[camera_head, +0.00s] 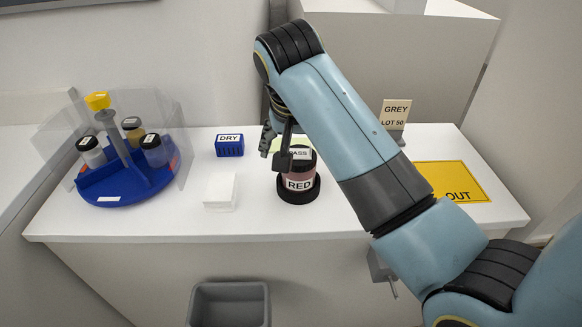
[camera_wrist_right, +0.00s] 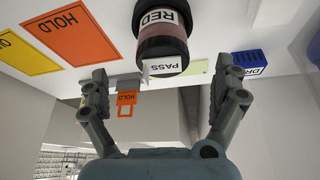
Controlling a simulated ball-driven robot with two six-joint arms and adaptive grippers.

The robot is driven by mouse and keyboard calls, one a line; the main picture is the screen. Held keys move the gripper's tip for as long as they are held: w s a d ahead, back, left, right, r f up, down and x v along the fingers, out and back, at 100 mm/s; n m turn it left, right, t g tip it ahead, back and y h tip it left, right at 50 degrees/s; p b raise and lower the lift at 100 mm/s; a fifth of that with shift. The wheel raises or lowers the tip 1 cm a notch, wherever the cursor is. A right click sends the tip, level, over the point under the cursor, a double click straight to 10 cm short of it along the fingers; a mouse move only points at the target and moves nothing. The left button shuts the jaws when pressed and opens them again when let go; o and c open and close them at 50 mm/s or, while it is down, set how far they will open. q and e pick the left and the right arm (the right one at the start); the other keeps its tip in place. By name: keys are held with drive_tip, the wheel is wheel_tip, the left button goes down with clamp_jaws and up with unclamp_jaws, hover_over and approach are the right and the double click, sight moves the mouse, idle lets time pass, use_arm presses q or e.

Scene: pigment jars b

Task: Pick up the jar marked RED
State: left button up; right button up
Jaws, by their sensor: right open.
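The jar marked RED (camera_head: 299,184) stands upright on the white table, with a dark reddish body, a white RED label and a black ring around its foot. A PASS tag (camera_head: 299,154) shows at its top. In the right wrist view the jar (camera_wrist_right: 163,43) appears upside down, beyond the fingertips and roughly centred between them. My right gripper (camera_wrist_right: 160,78) is open and empty. In the head view the right gripper (camera_head: 276,146) is just behind and left of the jar's top, partly overlapping it. I cannot tell whether it touches. My left gripper is not in view.
A blue carousel (camera_head: 123,188) with several jars and clear panels stands at left. A blue DRY block (camera_head: 229,147), a white block (camera_head: 222,192), a GREY sign (camera_head: 396,113) and a yellow OUT mat (camera_head: 453,182) are on the table. A grey bin (camera_head: 230,303) is below the front edge.

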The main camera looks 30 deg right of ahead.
sight(300, 160)
drive_tip(key=x, duration=0.3)
drive_tip(key=shift+d+f, duration=0.15)
drive_tip(key=shift+f, duration=0.15)
drive_tip(key=shift+w+f, duration=0.15)
drive_tip(key=shift+f, duration=0.15)
drive_tip(key=x, duration=0.4)
drive_tip(key=shift+w+f, duration=0.2)
drive_tip(key=shift+w, duration=0.1)
drive_tip(key=shift+d+f, duration=0.1)
drive_tip(key=shift+f, duration=0.05)
drive_tip(key=c, duration=1.1)
drive_tip(key=shift+c, duration=1)
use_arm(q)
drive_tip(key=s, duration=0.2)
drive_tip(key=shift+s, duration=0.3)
